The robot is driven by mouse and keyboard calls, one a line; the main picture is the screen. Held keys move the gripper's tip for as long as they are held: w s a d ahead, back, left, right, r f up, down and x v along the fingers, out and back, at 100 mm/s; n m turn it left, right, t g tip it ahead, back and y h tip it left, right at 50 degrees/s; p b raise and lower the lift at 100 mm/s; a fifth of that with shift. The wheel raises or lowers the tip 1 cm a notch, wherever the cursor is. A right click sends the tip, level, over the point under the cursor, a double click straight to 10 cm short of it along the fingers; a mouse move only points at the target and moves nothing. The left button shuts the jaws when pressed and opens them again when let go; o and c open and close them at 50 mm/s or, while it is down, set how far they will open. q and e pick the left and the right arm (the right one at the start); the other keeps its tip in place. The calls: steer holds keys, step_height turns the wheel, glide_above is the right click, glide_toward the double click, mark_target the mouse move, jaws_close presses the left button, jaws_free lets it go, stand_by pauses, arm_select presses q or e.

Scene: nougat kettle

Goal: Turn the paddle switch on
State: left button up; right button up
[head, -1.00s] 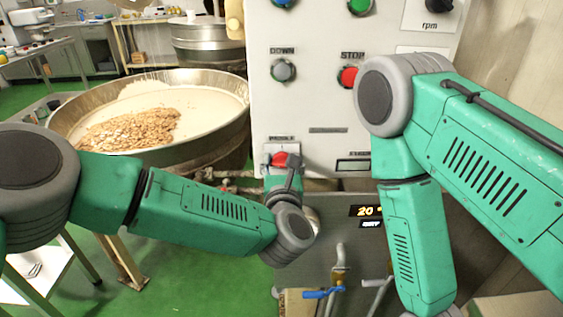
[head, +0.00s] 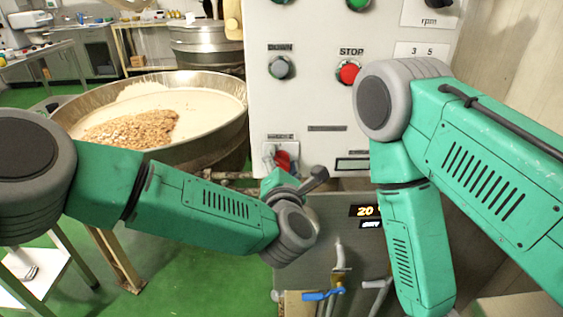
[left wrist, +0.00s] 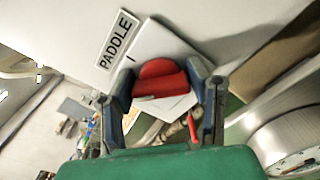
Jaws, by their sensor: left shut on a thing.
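The paddle switch is a red knob (head: 283,160) on a white plate low on the light control panel in the head view. In the left wrist view the red knob (left wrist: 160,80) sits beside a plate reading PADDLE (left wrist: 118,38). My left gripper (head: 291,171) is at the knob in the head view, partly hidden by its own wrist. In the left wrist view my left gripper (left wrist: 166,78) has one finger on each side of the knob, shut on it. My right arm shows at the right, but its gripper is out of view.
The panel (head: 315,105) also carries a grey button (head: 281,68) and a red STOP button (head: 348,72). A wide metal kettle (head: 215,138) stands left of it. A blue-handled valve (head: 322,294) is below. My right forearm is close to the panel's right side.

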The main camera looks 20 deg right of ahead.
arm_select(q)
steer(key=m, duration=0.5)
steer(key=shift+s+d+f+m, duration=0.2)
steer(key=shift+f+m, duration=0.1)
steer(key=shift+m, duration=0.1)
steer(key=m, duration=0.3)
steer(key=shift+f+p, duration=0.15)
steer(key=shift+p, duration=0.15)
steer(key=shift+m, duration=0.4)
steer(key=shift+s+f, duration=0.15)
steer(key=o, duration=1.2)
steer(key=shift+r, duration=0.2)
steer(key=v, duration=1.1)
steer(key=shift+s, duration=0.3)
